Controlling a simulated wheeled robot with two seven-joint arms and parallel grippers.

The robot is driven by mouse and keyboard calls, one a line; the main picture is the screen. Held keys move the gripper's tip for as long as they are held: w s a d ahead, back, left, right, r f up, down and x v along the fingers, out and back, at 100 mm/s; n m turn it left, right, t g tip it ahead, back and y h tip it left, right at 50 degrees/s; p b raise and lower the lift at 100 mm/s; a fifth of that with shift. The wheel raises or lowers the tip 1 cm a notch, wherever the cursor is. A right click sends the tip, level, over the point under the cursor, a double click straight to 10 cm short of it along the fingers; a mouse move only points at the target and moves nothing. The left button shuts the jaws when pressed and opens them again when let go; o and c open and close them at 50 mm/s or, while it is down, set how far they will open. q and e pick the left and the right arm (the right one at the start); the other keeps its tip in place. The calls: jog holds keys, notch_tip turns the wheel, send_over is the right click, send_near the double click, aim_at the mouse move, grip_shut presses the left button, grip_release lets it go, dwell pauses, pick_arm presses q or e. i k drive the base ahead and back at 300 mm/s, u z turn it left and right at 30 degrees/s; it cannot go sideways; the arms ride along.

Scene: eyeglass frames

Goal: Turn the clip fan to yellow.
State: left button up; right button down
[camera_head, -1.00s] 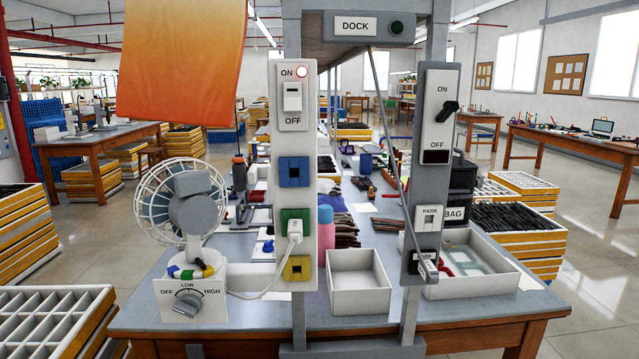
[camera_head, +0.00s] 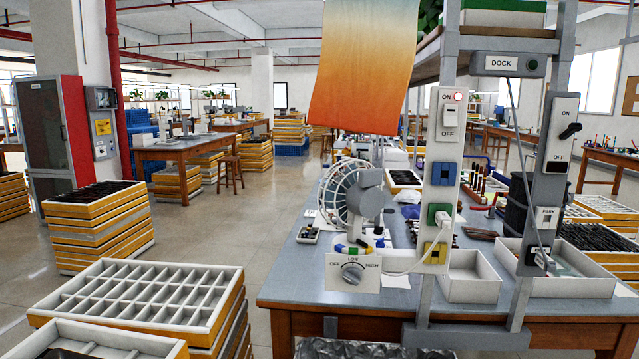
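The clip fan (camera_head: 350,192) stands at the near edge of the workbench, its round wire cage towards the left and its grey motor housing towards the right. Its base has a collar (camera_head: 355,248) with blue, yellow and green patches; which patch the fan lines up with is too small to tell. Below is a white panel with a grey dial (camera_head: 352,272) marked OFF, LOW and HIGH. A white plug (camera_head: 443,219) sits in the green socket (camera_head: 439,212) on the post, and its cord runs down towards the fan's base. Neither of my grippers is in view.
An orange cloth (camera_head: 365,65) hangs above and behind the fan. The post has a blue socket (camera_head: 442,174), a yellow socket (camera_head: 435,253) and an ON/OFF switch (camera_head: 449,116). Stacked compartment trays (camera_head: 150,290) stand at the front left. Open floor lies left of the bench.

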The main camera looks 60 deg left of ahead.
aim_at(353, 201)
jog(key=u, duration=1.25)
jog(key=i, duration=0.1)
jog(key=u, duration=0.4)
